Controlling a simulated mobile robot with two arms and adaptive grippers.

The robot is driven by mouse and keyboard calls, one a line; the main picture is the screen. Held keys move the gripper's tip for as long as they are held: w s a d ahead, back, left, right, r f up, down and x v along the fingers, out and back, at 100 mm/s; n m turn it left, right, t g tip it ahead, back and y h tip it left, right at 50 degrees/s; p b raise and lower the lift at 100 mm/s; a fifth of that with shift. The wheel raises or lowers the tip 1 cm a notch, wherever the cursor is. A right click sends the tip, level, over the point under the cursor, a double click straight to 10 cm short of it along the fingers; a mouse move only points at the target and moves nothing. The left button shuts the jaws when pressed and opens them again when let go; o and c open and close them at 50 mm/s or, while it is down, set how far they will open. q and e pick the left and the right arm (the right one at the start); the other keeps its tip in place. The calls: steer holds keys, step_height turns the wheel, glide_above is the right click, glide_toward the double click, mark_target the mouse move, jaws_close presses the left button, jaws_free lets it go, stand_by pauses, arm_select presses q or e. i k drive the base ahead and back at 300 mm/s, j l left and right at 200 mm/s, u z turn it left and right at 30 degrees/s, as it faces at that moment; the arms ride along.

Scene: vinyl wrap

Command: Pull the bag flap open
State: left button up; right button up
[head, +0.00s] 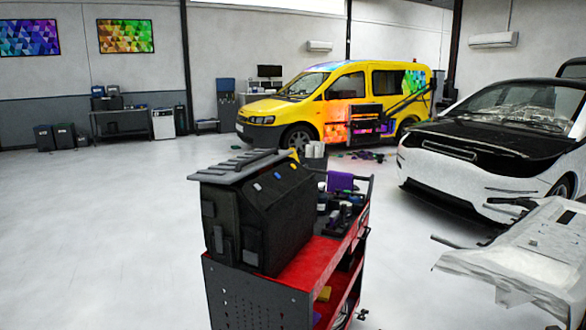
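A dark grey, boxy bag (262,215) stands upright on the left part of a red tool cart (305,262). Its lighter grey, ribbed flap (240,166) lies across the top and juts out past the body at the left. The sloped right side carries small blue, white and yellow pieces, and pockets show on the left face. The inside of the bag is hidden. Neither of my grippers shows in the head view.
Bottles and dark tools (338,212) and a purple cloth (340,181) crowd the cart's far end. A pale panel (530,250) stands at the right, before a black-and-white car (490,145). A yellow van (345,100) is behind. The floor at left is clear.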

mark_target(287, 206)
steer(key=i+l+z, duration=0.1)
steer(key=i+l, duration=0.55)
steer(key=i, duration=0.2)
